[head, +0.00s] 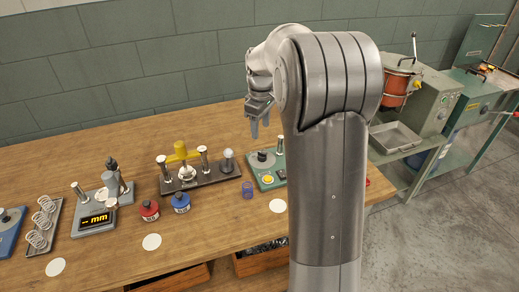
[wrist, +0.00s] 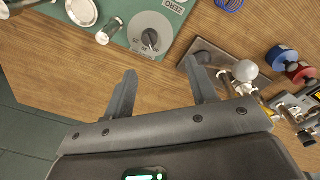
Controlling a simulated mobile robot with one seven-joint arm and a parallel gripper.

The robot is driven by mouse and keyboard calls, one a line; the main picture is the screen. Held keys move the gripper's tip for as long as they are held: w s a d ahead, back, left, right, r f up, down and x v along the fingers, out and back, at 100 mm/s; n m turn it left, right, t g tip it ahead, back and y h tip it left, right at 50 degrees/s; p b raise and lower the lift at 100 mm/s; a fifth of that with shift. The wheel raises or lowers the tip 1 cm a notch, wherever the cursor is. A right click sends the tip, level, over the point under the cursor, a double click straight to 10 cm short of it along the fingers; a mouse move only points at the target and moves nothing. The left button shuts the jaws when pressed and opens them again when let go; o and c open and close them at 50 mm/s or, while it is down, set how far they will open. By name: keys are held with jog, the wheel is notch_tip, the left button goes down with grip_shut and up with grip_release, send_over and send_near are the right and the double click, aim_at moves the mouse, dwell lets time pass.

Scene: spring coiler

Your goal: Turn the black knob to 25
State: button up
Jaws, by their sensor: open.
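A black knob (wrist: 150,37) sits on a round grey dial (wrist: 163,28) on a green base plate (wrist: 118,42) in the wrist view. In the head view the green base (head: 268,181) stands on the bench, with a dark knob (head: 262,156) on its dial, partly hidden by my arm. My gripper (wrist: 162,72) is open and empty; its two fingers are apart, and the knob appears beyond the tips, not between them. In the head view my gripper (head: 259,120) hangs above the back of the bench, apart from the knob.
A plate with posts and a yellow part (head: 181,151) stands left of the green base. Red (head: 149,211) and blue (head: 181,203) weights and a blue coil (head: 247,190) lie nearby. A display device (head: 95,220) is further left. The bench front (head: 205,240) is mostly clear.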

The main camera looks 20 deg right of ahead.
aim_at(262, 156)
jog(key=shift+n+g, duration=0.3)
jog(key=shift+n, duration=0.1)
jog(key=w+f, duration=0.1)
jog(key=f, duration=0.3)
jog(key=d+f, duration=0.1)
jog(key=f, duration=0.4)
jog(key=w+f, duration=0.1)
jog(key=f, duration=0.4)
jog(key=shift+w+d, duration=0.3)
jog(key=shift+r, duration=0.1)
jog(key=shift+c, duration=0.5)
jog(key=c, duration=0.9)
jog(key=shift+o, duration=0.2)
